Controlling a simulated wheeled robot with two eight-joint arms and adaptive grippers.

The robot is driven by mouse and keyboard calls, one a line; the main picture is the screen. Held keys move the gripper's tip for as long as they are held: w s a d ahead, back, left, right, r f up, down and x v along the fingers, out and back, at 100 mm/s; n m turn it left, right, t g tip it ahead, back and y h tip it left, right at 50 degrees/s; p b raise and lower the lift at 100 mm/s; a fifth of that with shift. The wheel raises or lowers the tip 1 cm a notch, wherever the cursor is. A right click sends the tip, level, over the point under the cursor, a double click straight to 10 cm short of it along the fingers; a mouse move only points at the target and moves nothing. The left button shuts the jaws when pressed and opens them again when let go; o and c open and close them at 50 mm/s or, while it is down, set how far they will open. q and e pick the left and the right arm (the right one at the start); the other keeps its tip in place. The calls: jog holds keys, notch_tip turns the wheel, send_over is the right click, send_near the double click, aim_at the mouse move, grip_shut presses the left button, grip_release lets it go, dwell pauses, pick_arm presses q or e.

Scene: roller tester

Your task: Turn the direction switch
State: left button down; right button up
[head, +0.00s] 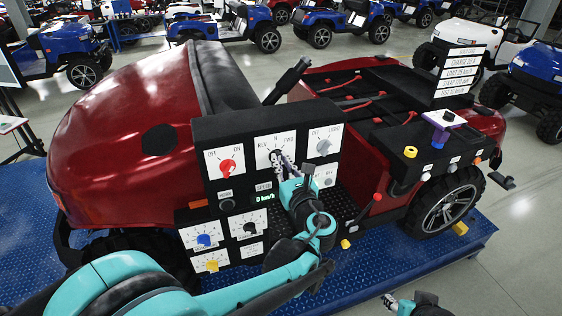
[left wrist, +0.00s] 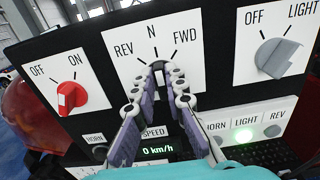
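The direction switch, a black knob (left wrist: 158,67) under the marks REV, N and FWD, is on the white plate at the top middle of the black panel. It appears to point up toward N. My left gripper (left wrist: 159,76) has its two fingertips on either side of the knob and looks closed on it. The fingers hide the lower part of the knob. In the head view my left gripper (head: 277,160) covers most of the switch. My right gripper (head: 389,300) is at the bottom edge, away from the panel, too small to read.
A red OFF/ON switch (left wrist: 70,97) is left of the direction switch, and a grey light switch (left wrist: 276,57) is right. Below, the speed display (left wrist: 158,150) reads 0 km/h and a lamp (left wrist: 242,135) glows green. A red vehicle (head: 130,115) stands behind the panel.

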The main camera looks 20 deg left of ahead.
pick_arm(q)
jog(key=shift+n, duration=0.4)
jog(key=shift+s+a+f+n+b, duration=0.15)
jog(key=shift+n+b, duration=0.4)
jog(key=shift+n, duration=1.25)
jog(key=shift+s+a+n+b, duration=0.15)
jog(key=shift+n+b, duration=0.35)
jog(key=shift+n, duration=1.3)
jog(key=shift+w, duration=0.1)
jog(key=c, duration=1.6)
grip_release()
jog(key=shift+o, duration=0.2)
